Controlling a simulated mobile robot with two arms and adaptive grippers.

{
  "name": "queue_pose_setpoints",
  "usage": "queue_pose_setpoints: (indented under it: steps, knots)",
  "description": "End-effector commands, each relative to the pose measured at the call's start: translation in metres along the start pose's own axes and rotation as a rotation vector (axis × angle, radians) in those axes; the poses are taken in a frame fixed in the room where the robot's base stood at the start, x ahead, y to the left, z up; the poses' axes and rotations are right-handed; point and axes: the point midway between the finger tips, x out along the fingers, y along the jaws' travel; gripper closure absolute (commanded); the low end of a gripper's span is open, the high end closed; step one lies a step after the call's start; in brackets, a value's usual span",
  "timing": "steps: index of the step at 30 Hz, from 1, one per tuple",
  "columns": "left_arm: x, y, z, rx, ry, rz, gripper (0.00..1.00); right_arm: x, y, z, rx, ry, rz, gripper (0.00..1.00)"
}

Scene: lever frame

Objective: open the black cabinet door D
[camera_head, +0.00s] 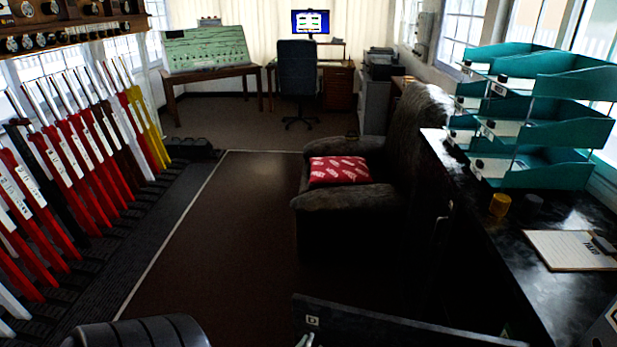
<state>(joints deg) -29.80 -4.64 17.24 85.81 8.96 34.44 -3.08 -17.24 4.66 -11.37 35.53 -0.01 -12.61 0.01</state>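An armchair (345,210) with a red cushion (340,170) stands beyond the panel. Red, white and yellow levers (85,165) line the left. Teal trays (560,125), a yellow pot (499,205) and a clipboard (570,250) sit on the cabinet top. The brown floor (220,240) is clear.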

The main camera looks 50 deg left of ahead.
Motion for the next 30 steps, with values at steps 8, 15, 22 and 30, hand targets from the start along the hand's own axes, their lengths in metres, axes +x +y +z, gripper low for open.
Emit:
queue_pose_setpoints:
  steps: [8,15,22,30]
  knots:
    - [0.000,0.000,0.001,-0.002,-0.005,0.000,0.70,0.000,0.002,0.000,-0.001,0.000,0.002,0.60]
    - [-0.019,0.000,0.003,-0.002,-0.010,0.000,0.70,0.000,0.000,-0.001,-0.001,0.001,0.000,0.60]
    - [-0.069,-0.001,0.002,-0.001,-0.009,-0.002,0.70,0.000,-0.001,-0.001,-0.001,0.001,-0.001,0.60]
    - [-0.112,-0.001,0.001,0.000,-0.004,0.000,0.70,0.000,-0.001,-0.001,-0.001,0.001,-0.002,0.60]
